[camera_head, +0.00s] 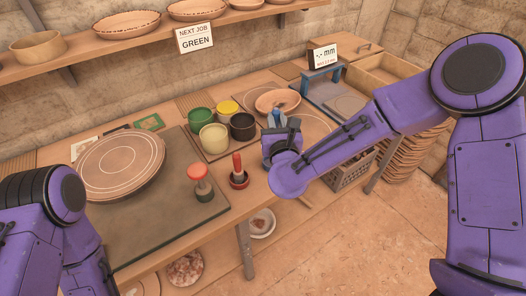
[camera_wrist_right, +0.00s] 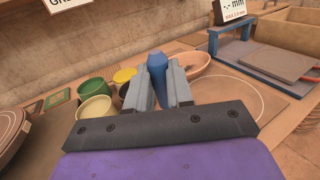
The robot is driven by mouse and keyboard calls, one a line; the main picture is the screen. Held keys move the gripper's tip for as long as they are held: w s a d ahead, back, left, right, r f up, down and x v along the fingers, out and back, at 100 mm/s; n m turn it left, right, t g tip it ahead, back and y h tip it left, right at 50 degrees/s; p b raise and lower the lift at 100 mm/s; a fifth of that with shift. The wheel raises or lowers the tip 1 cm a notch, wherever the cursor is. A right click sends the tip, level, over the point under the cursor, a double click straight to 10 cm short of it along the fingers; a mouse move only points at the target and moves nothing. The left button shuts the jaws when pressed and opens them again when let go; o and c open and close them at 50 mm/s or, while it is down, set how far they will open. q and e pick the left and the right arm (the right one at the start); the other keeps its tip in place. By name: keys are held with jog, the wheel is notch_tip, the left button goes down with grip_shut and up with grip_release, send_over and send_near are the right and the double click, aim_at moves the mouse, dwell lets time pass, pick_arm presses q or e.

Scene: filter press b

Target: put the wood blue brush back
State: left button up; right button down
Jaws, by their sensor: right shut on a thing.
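My right gripper (camera_head: 281,133) is shut on the blue brush (camera_head: 276,117), over the right part of the worktable. In the right wrist view the blue brush (camera_wrist_right: 156,66) stands between the two grey fingers (camera_wrist_right: 156,88); only its blue part shows. Its lower end and any wood part are hidden by the gripper. A red-handled tool (camera_head: 237,164) stands upright in a small red holder just left of the gripper. My left arm enters at the lower left; its gripper is out of view.
Green (camera_head: 200,119), yellow (camera_head: 228,107), cream (camera_head: 214,138) and dark (camera_head: 242,127) pots stand left of the gripper. A terracotta bowl (camera_head: 277,100) lies behind it. A large plate (camera_head: 119,163) and a red-topped tool (camera_head: 200,178) are on the dark mat (camera_head: 177,217).

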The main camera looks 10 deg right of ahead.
notch_tip(320, 180, down, 9)
jog(key=p, duration=0.1)
jog(key=shift+a, duration=0.35)
jog(key=shift+s, duration=0.15)
jog(key=shift+f, duration=0.1)
jog(key=c, duration=1)
grip_release()
